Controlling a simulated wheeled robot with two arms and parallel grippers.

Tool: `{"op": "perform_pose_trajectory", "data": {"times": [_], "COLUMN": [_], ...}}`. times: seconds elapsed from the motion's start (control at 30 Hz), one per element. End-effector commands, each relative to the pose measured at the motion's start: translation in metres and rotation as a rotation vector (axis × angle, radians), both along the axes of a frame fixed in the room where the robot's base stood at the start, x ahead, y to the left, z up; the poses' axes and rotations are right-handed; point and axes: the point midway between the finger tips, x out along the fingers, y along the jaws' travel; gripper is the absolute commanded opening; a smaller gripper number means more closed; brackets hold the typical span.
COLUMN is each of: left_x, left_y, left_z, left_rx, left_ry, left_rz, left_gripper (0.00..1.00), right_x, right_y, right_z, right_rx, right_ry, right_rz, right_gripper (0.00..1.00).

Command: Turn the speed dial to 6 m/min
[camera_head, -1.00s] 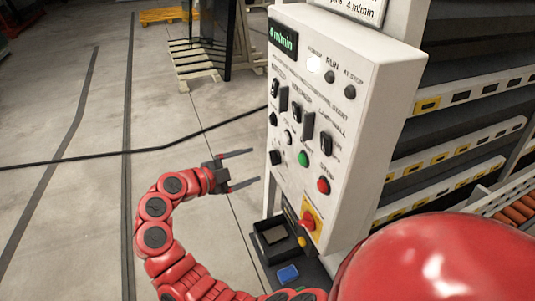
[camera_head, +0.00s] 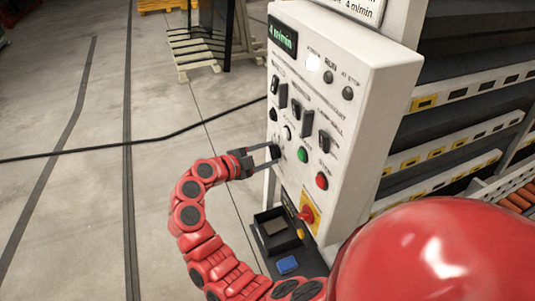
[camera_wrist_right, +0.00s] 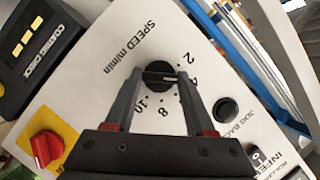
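The black speed dial (camera_wrist_right: 158,76) is on the white control panel. In the wrist view its scale shows 2, 4, 8 and 10 around it; the right finger covers part of the scale near 4. My right gripper (camera_wrist_right: 159,78) has one finger on each side of the dial, seemingly touching it. In the head view the right gripper (camera_head: 276,153) is at the panel's lower left, its fingertips around the dial. The green display (camera_head: 283,36) reads 4 m/min. My left gripper is not in view.
Near the dial are a green button (camera_head: 302,155), a red button (camera_head: 321,180) and a red switch on yellow (camera_head: 306,214). A black tray (camera_head: 277,233) and a blue object (camera_head: 288,264) lie below the panel. Open floor is to the left.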

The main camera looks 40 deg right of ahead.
Motion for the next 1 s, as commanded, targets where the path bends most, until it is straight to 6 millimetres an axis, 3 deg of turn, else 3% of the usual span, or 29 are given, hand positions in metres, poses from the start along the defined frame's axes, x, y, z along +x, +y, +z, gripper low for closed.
{"op": "perform_pose_trajectory", "data": {"times": [0.03,0.23,0.57,1.0], "left_x": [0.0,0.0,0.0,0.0], "left_y": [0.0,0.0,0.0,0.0], "left_z": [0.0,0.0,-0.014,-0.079], "left_rx": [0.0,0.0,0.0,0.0], "left_ry": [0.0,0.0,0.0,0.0], "left_rz": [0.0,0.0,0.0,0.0], "left_gripper": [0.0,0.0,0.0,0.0], "right_x": [0.0,0.0,-0.001,-0.001], "right_y": [0.0,0.0,0.0,0.0], "right_z": [0.0,0.0,-0.005,-0.012], "right_rx": [0.0,0.001,-0.011,-0.086], "right_ry": [0.0,0.0,-0.055,-0.363], "right_rz": [0.0,-0.001,-0.003,0.0], "right_gripper": [0.35,0.0,0.0,0.0]}}
